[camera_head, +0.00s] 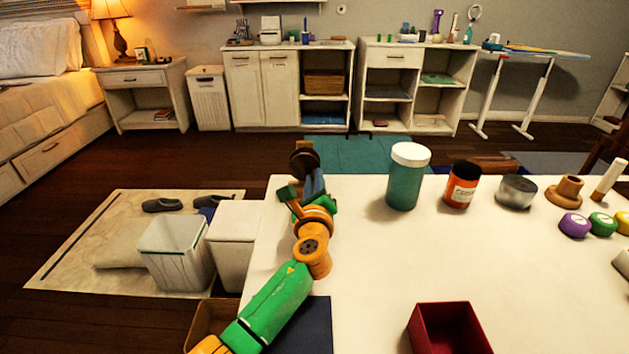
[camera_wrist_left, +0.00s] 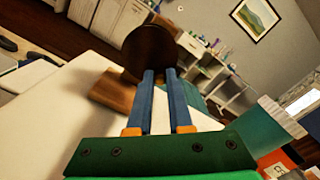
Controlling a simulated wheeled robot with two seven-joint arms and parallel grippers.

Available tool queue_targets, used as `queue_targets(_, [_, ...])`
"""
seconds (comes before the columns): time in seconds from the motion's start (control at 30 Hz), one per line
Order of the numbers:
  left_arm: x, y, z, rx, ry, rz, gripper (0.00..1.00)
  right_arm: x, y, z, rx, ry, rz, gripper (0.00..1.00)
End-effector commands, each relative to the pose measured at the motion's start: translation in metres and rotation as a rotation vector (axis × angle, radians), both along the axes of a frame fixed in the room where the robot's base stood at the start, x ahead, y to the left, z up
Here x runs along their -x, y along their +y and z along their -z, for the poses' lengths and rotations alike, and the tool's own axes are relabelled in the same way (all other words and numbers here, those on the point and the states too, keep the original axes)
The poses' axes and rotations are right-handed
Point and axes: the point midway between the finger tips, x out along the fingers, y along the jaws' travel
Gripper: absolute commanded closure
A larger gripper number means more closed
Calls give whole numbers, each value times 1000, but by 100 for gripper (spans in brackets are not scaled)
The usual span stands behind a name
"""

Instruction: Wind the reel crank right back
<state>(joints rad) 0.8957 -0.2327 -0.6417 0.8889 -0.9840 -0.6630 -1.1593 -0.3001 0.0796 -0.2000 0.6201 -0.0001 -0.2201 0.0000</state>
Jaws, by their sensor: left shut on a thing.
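My left gripper (camera_head: 308,178) is at the far left corner of the white table, its blue fingers pointing away from me. A dark brown round piece (camera_head: 305,157), seemingly part of the reel crank, sits at the fingertips. In the left wrist view the dark disc (camera_wrist_left: 150,50) stands at the tips of the two blue fingers (camera_wrist_left: 159,78), and the gripper is shut on it. A brown wooden block (camera_wrist_left: 112,92) shows just left of the fingers. The fingers hide part of the reel, so the crank's angle cannot be told. My right gripper is not in view.
On the white table (camera_head: 400,255) stand a green jar (camera_head: 405,178), an orange bottle (camera_head: 461,185), a grey tin (camera_head: 516,192) and several coloured-lid pieces at right. A red open box (camera_head: 447,330) is at the front. The table's middle is clear.

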Motion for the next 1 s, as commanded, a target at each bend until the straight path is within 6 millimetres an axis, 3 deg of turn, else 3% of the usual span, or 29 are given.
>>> queue_targets(0.37, [0, 1, 0, -82, 0, -1, 100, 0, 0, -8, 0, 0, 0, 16])
queue_targets(1.0, [0, 8, 9, -516, 2, 0, 100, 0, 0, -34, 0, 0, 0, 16])
